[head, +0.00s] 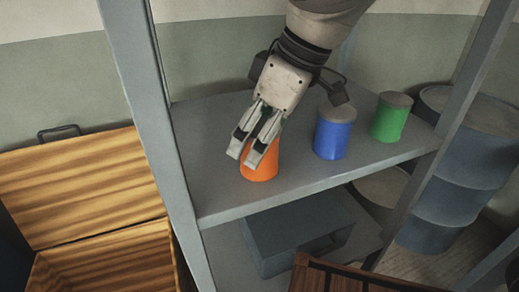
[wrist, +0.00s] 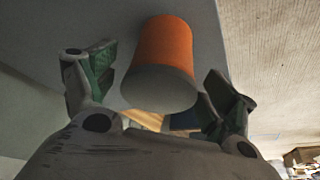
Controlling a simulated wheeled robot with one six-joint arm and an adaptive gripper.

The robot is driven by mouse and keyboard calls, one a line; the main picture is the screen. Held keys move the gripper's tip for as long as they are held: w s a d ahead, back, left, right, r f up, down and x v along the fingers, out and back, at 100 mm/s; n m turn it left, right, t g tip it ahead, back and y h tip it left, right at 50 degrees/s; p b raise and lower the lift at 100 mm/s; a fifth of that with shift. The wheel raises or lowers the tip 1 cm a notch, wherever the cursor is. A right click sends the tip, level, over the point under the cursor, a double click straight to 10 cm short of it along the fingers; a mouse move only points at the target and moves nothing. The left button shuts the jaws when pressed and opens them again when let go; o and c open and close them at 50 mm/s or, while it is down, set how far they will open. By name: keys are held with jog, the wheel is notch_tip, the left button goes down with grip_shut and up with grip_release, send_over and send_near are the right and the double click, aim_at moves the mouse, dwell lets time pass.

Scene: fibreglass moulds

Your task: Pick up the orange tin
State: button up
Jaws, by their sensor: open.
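The orange tin (head: 262,166) stands upright on the grey shelf (head: 225,203), near its front left. My gripper (head: 251,150) is over the tin in the head view and hides its upper part. In the wrist view the orange tin (wrist: 165,45) shows its grey top between the two spread fingers of my gripper (wrist: 160,95). The fingers are open, and no contact with the tin is visible.
A blue tin (head: 333,137) and a green tin (head: 390,120) stand to the right on the same shelf. Grey posts (head: 150,100) frame the shelf. A dark box (head: 295,230) is below. A wooden crate (head: 80,190) is at left, grey drums (head: 460,165) at right.

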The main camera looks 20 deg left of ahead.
jog(key=x, duration=0.4)
jog(key=shift+d, duration=0.1)
jog(key=c, duration=1.2)
jog(key=shift+r, duration=0.1)
